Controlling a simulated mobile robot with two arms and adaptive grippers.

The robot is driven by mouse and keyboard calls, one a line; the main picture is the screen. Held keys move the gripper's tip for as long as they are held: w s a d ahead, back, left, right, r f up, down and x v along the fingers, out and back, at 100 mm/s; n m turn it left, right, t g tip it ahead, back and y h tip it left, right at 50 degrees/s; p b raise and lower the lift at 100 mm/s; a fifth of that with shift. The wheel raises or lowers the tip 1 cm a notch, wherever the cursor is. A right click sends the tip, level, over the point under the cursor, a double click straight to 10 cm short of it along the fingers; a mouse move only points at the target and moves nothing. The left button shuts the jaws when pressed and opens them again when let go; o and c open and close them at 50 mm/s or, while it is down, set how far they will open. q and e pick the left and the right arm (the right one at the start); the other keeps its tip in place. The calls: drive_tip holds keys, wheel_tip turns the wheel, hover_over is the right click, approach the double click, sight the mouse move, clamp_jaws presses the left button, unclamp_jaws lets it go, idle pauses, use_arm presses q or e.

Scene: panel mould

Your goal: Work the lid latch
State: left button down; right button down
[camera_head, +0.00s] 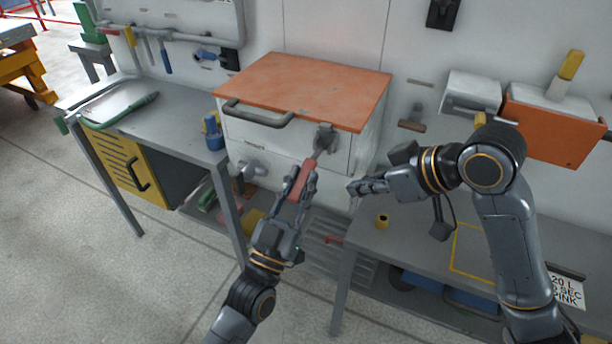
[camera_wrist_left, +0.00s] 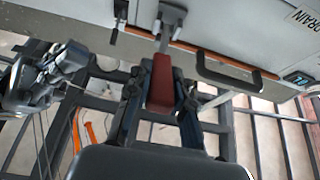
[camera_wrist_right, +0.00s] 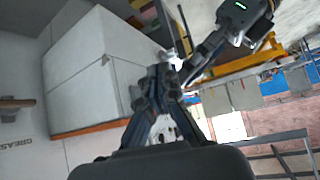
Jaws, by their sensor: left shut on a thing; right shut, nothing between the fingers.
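The orange lid (camera_head: 305,92) lies flat on top of the white box (camera_head: 262,142). The grey latch (camera_head: 325,137) sits at the box's front right edge, and its lever with a red grip (camera_head: 307,172) slants down and outward. My left gripper (camera_head: 300,180) is shut on the red grip, which also shows between the fingers in the left wrist view (camera_wrist_left: 162,85). My right gripper (camera_head: 354,188) is shut and empty, right of the lever and apart from it. In the right wrist view its fingertips (camera_wrist_right: 160,84) meet in front of the box.
A grey bar handle (camera_head: 255,117) projects from the lid's front. A workbench (camera_head: 180,125) with a green-handled tool stands at left. A lower grey bench (camera_head: 400,247) at right carries a small yellow ring (camera_head: 382,221). An orange-fronted bin (camera_head: 550,132) hangs on the wall at right.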

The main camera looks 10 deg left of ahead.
sight(306, 178)
use_arm(q)
drive_tip(key=shift+r, duration=0.1)
use_arm(e)
drive_tip(key=s+a+r+n+t, duration=0.1)
drive_tip(key=s+a+r+n, duration=0.15)
drive_tip(key=r, duration=0.25)
drive_tip(key=s+a+r+n+t, duration=0.1)
drive_tip(key=s+a+r+n, duration=0.1)
drive_tip(key=s+r+n, duration=0.3)
drive_tip(key=w+a+f, duration=0.1)
drive_tip(key=w+f, duration=0.1)
drive_tip(key=f, duration=0.1)
drive_tip(key=w+a+f+m, duration=0.1)
drive_tip(key=w+a+f, duration=0.1)
drive_tip(key=w, duration=0.1)
drive_tip(key=w+a+f+m, duration=0.1)
drive_tip(key=w+a+f, duration=0.1)
drive_tip(key=f, duration=0.1)
drive_tip(key=shift+w+a+f+g, duration=0.15)
drive_tip(key=shift+w+f+g, duration=0.05)
drive_tip(key=shift+f+g, duration=0.1)
drive_tip(key=shift+w+f, duration=0.2)
drive_tip(key=shift+f, duration=0.2)
